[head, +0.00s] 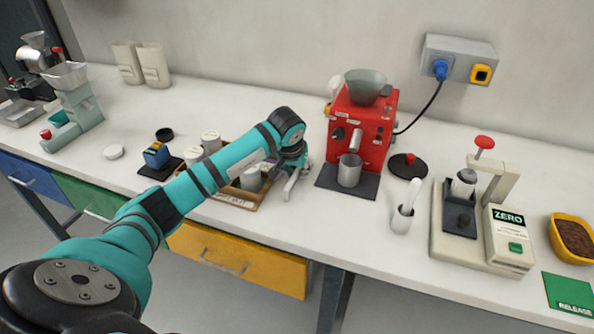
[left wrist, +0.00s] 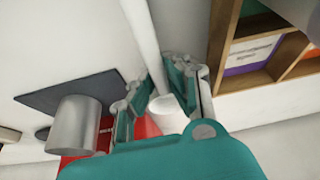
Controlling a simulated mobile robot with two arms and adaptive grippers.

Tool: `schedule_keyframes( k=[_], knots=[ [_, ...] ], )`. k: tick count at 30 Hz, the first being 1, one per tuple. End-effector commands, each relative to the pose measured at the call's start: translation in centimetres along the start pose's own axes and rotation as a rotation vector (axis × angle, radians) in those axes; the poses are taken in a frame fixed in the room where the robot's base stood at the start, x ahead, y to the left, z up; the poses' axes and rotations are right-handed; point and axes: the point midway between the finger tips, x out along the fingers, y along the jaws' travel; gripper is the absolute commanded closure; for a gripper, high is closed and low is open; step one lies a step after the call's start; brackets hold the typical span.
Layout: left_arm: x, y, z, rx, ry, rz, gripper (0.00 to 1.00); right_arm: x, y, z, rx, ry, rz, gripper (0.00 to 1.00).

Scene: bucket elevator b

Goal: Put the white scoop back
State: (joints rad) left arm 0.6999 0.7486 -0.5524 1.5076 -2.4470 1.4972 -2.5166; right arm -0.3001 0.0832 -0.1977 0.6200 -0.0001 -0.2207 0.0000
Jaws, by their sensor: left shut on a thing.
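My left gripper (head: 291,183) hangs just above the counter, between the wooden tray and the red grinder. In the left wrist view, my left gripper (left wrist: 158,92) is shut on the white scoop (left wrist: 140,32), whose long pale handle runs between the fingers. A rounded white end shows near the fingers, partly hidden by them. In the head view the scoop cannot be told clearly from the pale fingers. The wooden tray (head: 236,202) has compartments with white-lidded jars in it, partly hidden by my arm. My right gripper is not in view.
The red grinder (head: 381,127) stands behind a metal cup (head: 349,171) on a dark mat. The counter's front edge between tray and white cup is clear.

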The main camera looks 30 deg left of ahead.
Motion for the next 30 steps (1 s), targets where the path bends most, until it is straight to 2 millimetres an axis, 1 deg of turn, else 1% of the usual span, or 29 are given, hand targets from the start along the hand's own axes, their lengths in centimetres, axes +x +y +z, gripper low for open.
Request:
schedule_keyframes(
  k=[1, 6, 13, 17, 20, 30],
  knots=[
    [0.2, 0.0, 0.1, 0.000, 0.000, -0.001, 0.87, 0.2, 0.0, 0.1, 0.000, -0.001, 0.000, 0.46],
    [0.1, 0.0, 0.1, 0.000, 0.000, 0.000, 0.65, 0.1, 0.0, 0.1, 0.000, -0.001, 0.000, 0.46],
    [0.1, 0.0, 0.0, 0.000, 0.000, 0.000, 0.65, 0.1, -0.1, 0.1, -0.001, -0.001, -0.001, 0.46],
    [-0.5, 0.0, -0.2, 0.000, 0.001, 0.002, 0.65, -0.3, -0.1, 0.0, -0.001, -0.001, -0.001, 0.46],
    [-1.7, 0.0, -0.2, 0.000, 0.004, 0.001, 0.65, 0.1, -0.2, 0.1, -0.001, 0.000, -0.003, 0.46],
    [-8.9, 0.0, -0.2, 0.001, 0.005, 0.000, 0.65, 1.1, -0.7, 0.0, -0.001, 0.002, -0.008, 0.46]
  ],
)
